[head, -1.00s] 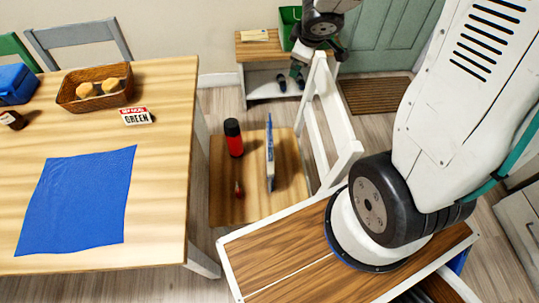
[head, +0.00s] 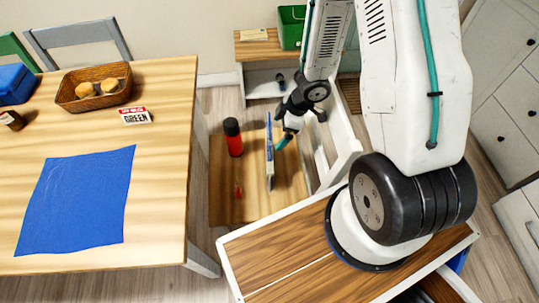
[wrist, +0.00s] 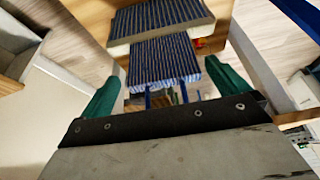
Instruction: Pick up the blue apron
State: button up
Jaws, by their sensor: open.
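The blue apron, dark blue with pale pinstripes and a cream edge, shows in the wrist view (wrist: 160,58) as a thick folded cloth with blue straps below. In the head view the apron (head: 269,163) is a thin upright blue and white strip above the wooden seat (head: 225,200). My gripper (head: 283,143) is just right of its upper part. In the wrist view my gripper's green fingers (wrist: 162,68) are apart, with the near striped part between them. I cannot tell whether they touch it.
A white frame (head: 345,140) stands at right. The table (head: 160,200) at left holds a plain blue cloth (head: 75,200) and a basket (head: 70,103).

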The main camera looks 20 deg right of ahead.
jog(key=shift+x, duration=3.8)
jog(key=c, duration=1)
jog(key=shift+c, duration=0.2)
jog(key=shift+r, duration=0.1)
